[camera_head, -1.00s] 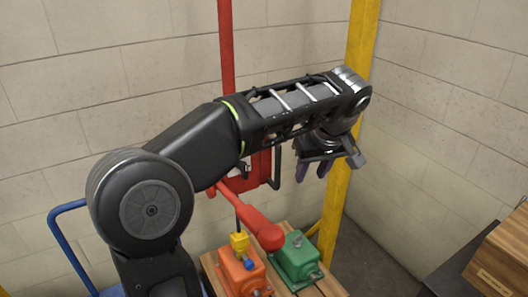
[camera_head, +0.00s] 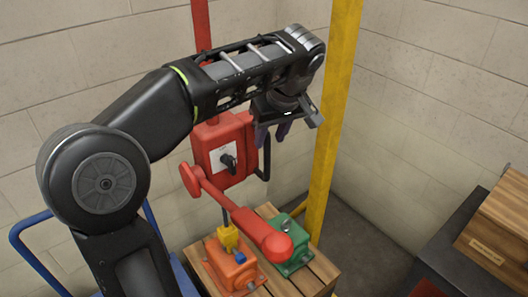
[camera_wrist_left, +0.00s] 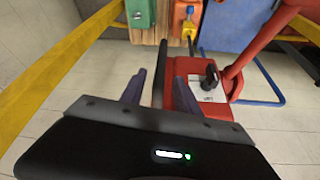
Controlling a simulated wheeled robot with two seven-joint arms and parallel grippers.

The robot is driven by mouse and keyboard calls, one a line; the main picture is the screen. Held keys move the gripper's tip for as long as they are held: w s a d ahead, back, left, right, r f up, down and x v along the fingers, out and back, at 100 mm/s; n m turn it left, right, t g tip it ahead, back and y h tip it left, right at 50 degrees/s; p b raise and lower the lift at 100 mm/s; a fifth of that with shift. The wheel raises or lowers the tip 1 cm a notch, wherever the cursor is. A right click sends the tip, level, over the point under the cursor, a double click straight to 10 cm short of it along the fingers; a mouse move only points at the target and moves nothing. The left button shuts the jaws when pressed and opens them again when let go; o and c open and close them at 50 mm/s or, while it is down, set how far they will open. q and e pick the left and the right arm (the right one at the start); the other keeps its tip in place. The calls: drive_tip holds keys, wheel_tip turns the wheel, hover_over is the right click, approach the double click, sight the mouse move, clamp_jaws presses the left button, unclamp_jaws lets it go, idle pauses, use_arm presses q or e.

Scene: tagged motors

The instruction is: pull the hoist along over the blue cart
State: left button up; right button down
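The hoist is red, with a box (camera_head: 222,148) on a mast, a boom (camera_head: 228,208) and a black side handle (camera_head: 266,158). A yellow hook block (camera_head: 228,238) hangs from the boom over an orange motor (camera_head: 232,266). My left gripper (camera_head: 272,136) is open beside the box at the handle. In the left wrist view, the black handle bar (camera_wrist_left: 160,75) runs between the two spread fingers, with gaps showing on both sides. The blue cart (camera_head: 38,250) is at the lower left, partly hidden by my left arm. My right gripper is out of view.
A green motor (camera_head: 292,252) stands beside the orange one on a wooden pallet (camera_head: 318,272). A yellow post (camera_head: 332,130) rises just right of my left gripper. A wooden crate (camera_head: 500,230) sits on a dark surface at the right. Block walls close off the back.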

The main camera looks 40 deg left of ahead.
sight(265, 152)
use_arm(q)
drive_tip(key=x, duration=0.7)
drive_tip(key=shift+w+a+f+b, duration=0.1)
drive_tip(key=shift+f+b, duration=0.15)
drive_tip(key=shift+b, duration=0.05)
drive_tip(key=shift+c, duration=0.2)
clamp_jaws()
idle(0.9)
